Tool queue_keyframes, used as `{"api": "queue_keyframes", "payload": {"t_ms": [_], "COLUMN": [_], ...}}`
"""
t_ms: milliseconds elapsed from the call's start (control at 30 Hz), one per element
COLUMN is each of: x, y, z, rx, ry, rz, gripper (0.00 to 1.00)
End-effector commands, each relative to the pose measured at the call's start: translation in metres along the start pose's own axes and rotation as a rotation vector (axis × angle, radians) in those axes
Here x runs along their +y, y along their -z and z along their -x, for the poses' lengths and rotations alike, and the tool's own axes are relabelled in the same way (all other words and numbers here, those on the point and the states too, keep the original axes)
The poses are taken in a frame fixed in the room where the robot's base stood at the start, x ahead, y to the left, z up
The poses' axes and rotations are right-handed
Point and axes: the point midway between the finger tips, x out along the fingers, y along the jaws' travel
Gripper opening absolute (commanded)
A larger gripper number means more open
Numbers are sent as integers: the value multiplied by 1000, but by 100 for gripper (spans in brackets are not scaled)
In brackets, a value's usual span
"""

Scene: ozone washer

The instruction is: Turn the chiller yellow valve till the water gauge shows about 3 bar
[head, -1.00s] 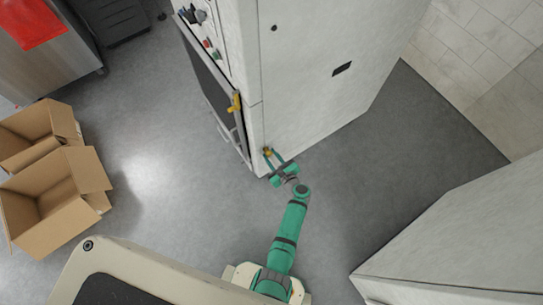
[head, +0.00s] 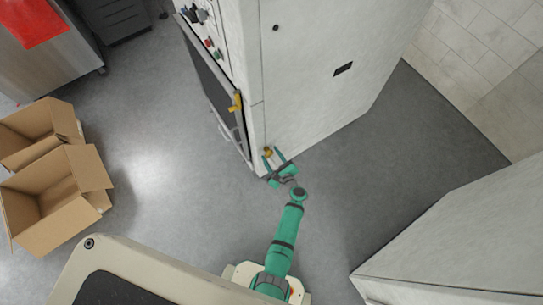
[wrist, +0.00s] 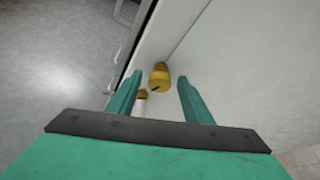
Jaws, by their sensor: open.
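A small yellow valve (head: 268,152) sits low on the side of the tall white cabinet (head: 310,70), near its front corner. In the wrist view the yellow valve (wrist: 160,80) shows as a rounded yellow body with a dark slot, beyond and between my fingers. My gripper (head: 271,154) is open, with a fingertip on each side of the valve in the picture. The wrist view also shows my gripper (wrist: 160,76) with gaps between the fingers and the valve; I cannot tell whether either touches. No readable water gauge shows.
A yellow handle (head: 235,102) and a dark front panel (head: 208,80) are on the cabinet's front. Open cardboard boxes (head: 60,190) stand at the left. Another white cabinet (head: 470,240) is at the lower right. Grey floor around my arm is clear.

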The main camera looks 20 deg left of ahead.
Motion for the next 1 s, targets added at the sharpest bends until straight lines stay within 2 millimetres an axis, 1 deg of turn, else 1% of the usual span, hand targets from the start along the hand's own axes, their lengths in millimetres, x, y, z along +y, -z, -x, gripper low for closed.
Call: {"api": "queue_keyframes", "payload": {"t_ms": [67,167,267,500,600,700,833,1000], "x": [0,0,-1,0,0,0,0,-1], "y": [0,1,1,1,1,0,0,0], "z": [2,10,25,70,86,98,106,108], "rx": [0,1,1,1,2,1,0,0], "ry": [1,2,3,3,2,2,1,1], "rz": [0,-1,-1,-1,0,0,0,0], "gripper": [46,46,46,46,46,46,46,46]}}
